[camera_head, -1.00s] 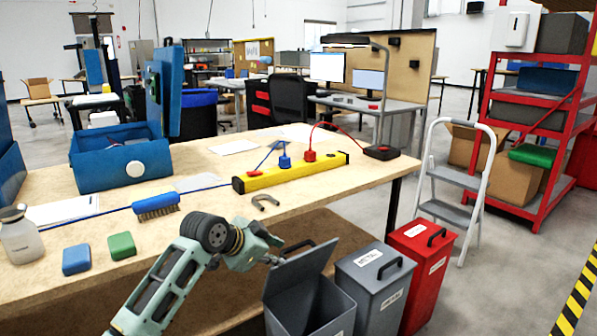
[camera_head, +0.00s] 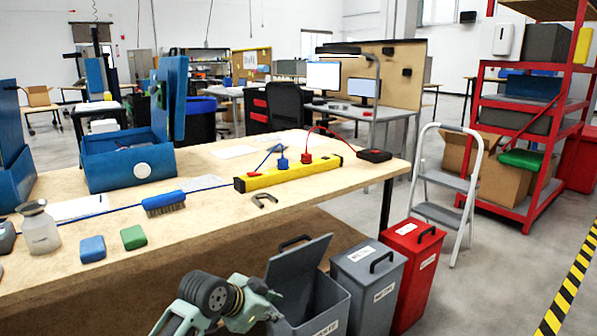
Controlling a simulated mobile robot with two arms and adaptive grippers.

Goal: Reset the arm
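My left arm, pale green with dark joints, enters at the bottom of the head view. Its wrist end and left gripper (camera_head: 268,302) are low in front of the workbench, beside the open grey bin (camera_head: 311,302). The fingers are too small and partly hidden to tell whether they are open or shut. No held object shows. My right gripper is not in view.
The workbench (camera_head: 225,215) holds a blue toolbox (camera_head: 112,170), yellow power strip (camera_head: 290,177), brush (camera_head: 163,203), bottle (camera_head: 39,232) and blocks. A closed grey bin (camera_head: 367,290), red bin (camera_head: 412,270) and stepladder (camera_head: 446,190) stand right.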

